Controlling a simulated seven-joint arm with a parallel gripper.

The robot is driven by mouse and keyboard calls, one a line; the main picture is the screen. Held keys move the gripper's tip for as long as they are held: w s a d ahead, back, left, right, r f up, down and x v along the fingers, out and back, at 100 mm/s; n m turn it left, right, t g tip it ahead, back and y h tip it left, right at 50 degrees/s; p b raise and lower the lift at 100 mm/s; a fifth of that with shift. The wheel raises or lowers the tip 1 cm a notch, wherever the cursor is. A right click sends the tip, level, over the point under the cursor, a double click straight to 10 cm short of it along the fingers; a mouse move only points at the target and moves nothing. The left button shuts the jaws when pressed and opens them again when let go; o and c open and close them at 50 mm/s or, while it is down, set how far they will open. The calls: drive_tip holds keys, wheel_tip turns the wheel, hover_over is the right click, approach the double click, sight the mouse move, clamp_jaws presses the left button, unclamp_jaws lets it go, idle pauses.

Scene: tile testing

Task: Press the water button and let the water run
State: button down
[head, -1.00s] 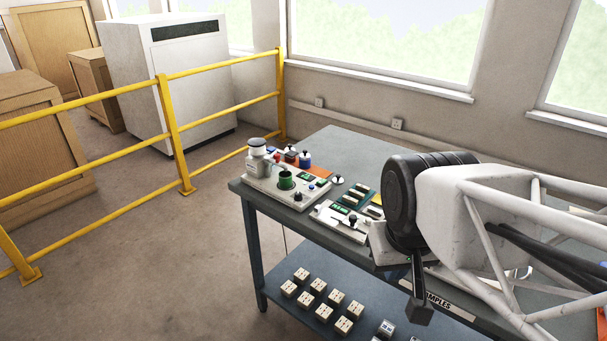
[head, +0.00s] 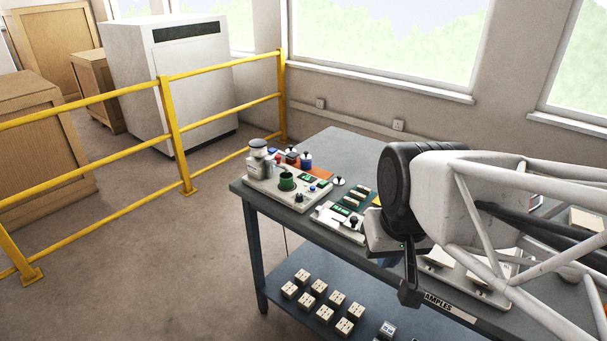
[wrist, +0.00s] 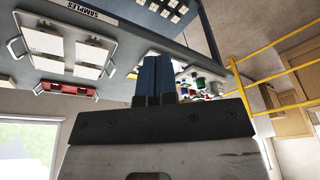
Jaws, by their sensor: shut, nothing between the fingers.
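My gripper (head: 408,296) hangs beside the front edge of the bench, pointing down, to the right of the test devices. In the wrist view its dark blue fingers (wrist: 159,78) are together with nothing between them. A second pale device (head: 338,222) with a green display and a black knob (head: 354,221) stands nearer my gripper. I cannot tell which control is the water button. The devices are small and partly hidden behind the fingers in the wrist view.
The grey bench (head: 336,145) has free room at its back left. A white tray of tiles (wrist: 69,46) and a red item (wrist: 67,88) lie on it. Several sample blocks (head: 326,300) sit on the lower shelf. A yellow railing (head: 172,120) stands left.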

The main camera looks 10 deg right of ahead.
drive_tip(key=w+a+r+t+y, duration=0.1)
drive_tip(key=w+a+r+y, duration=0.15)
drive_tip(key=w, duration=1.35)
drive_tip(key=m+t, duration=0.5)
hover_over(314, 187)
wheel_tip(314, 187, down, 14)
drive_tip(key=shift+s+r+y, duration=0.1)
drive_tip(key=shift+r+y, duration=0.05)
drive_tip(key=shift+y, duration=0.1)
drive_tip(key=shift+f, duration=4.4)
